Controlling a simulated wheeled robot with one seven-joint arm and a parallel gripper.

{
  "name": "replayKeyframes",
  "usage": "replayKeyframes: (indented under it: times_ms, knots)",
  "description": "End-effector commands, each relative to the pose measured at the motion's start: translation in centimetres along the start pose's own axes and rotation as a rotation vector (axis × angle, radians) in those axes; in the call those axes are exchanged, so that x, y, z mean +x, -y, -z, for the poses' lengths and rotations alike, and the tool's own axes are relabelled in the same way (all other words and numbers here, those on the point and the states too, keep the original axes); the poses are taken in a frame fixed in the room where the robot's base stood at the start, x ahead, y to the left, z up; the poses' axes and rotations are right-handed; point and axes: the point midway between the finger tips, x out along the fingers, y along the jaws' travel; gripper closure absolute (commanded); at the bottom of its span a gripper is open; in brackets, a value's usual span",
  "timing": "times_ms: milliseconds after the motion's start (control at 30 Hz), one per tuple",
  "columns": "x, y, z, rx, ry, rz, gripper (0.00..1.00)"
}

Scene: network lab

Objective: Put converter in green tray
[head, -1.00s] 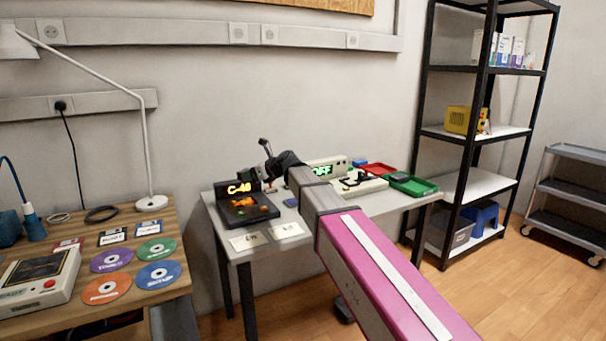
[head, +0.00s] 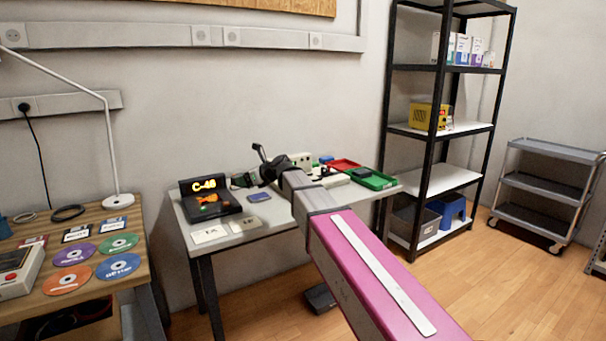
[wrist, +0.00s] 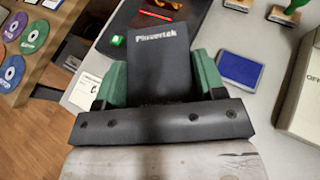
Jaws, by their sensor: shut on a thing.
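My gripper (wrist: 160,78) is shut on a black box with white lettering, which I take to be the converter (wrist: 160,70). The box sits between the green fingers in the wrist view. In the head view my gripper (head: 262,164) is above the back of the grey table, and the box is not clearly made out there. The green tray (head: 386,184) lies at the table's right end, to the right of my gripper. A dark item (head: 360,172) shows in or at the left part of the tray.
A red tray (head: 345,163) lies behind the green one. A blue pad (wrist: 240,70), stamps (wrist: 285,13) and a beige device (wrist: 301,100) are right of the box. A black shelf (head: 440,130) stands right.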

Motion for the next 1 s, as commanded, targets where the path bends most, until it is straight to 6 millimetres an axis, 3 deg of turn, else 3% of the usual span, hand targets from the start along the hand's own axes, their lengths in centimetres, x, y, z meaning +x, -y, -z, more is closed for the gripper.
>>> replayKeyframes:
  times_ms: [367, 700, 1000]
  knots:
    - [-5.7, 3.0, 5.7, 0.013, -0.016, 0.024, 0.68]
    - [-15.0, 6.1, 14.2, 0.031, -0.028, 0.059, 0.68]
    - [-23.2, 6.8, 21.0, 0.046, -0.021, 0.091, 0.68]
